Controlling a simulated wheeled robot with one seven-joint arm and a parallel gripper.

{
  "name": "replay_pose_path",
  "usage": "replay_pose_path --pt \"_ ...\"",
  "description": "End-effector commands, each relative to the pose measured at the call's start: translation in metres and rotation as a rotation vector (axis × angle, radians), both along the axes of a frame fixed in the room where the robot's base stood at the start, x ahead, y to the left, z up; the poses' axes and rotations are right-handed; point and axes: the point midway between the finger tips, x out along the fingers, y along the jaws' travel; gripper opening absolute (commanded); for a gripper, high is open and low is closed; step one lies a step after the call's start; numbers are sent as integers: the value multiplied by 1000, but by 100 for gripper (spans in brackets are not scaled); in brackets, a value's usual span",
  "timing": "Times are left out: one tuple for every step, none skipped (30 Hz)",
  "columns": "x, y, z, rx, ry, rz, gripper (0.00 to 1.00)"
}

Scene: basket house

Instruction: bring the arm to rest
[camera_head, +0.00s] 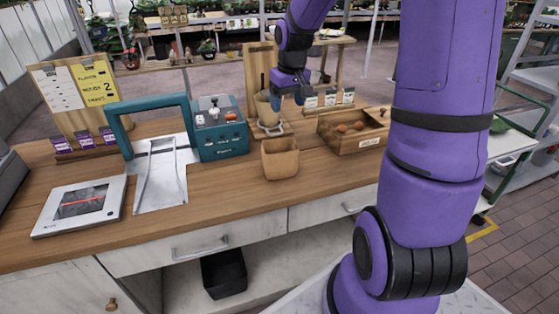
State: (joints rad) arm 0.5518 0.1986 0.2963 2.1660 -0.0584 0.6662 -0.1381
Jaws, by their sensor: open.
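My purple arm rises large at the right of the head view and comes down again at the top middle. My gripper (287,98) points down above the wooden counter (225,205). Its fingers are small and dark in this view. A tan pot (263,106) stands just behind and left of the fingers, on a small stand; I cannot tell whether the fingers touch it. A square brown pot (280,160) stands on the counter below and in front of the gripper, apart from it.
A wooden box (352,133) with brown items stands right of the pots. A teal machine (220,133), a metal chute (160,178) and a scanner (82,204) stand to the left. A sign board (78,92) is at the back left. A shelf cart (515,135) is at the right.

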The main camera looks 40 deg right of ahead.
Motion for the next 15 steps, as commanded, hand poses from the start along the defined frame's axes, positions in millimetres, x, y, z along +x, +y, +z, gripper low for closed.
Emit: replay_pose_path --pt "-1 0 8 -1 -2 -2 69" --pt "-1 0 11 -1 -2 -2 69" --pt "-2 0 15 -1 -1 -2 69" --pt "-2 0 17 -1 -1 -2 69" --pt "-2 0 19 -1 -1 -2 69" --pt "-2 0 22 0 -1 -1 69" --pt "-3 0 23 0 0 -1 69" --pt "-3 0 24 0 0 -1 69" --pt "-3 0 24 0 1 -1 69" --pt "-3 0 25 0 1 -1 69" --pt "-3 0 25 0 1 -1 69" --pt "-3 0 25 0 1 -1 69" --pt "-3 0 25 0 1 -1 69" --pt "-3 0 25 0 1 -1 69" --pt "-3 0 25 0 1 -1 69"
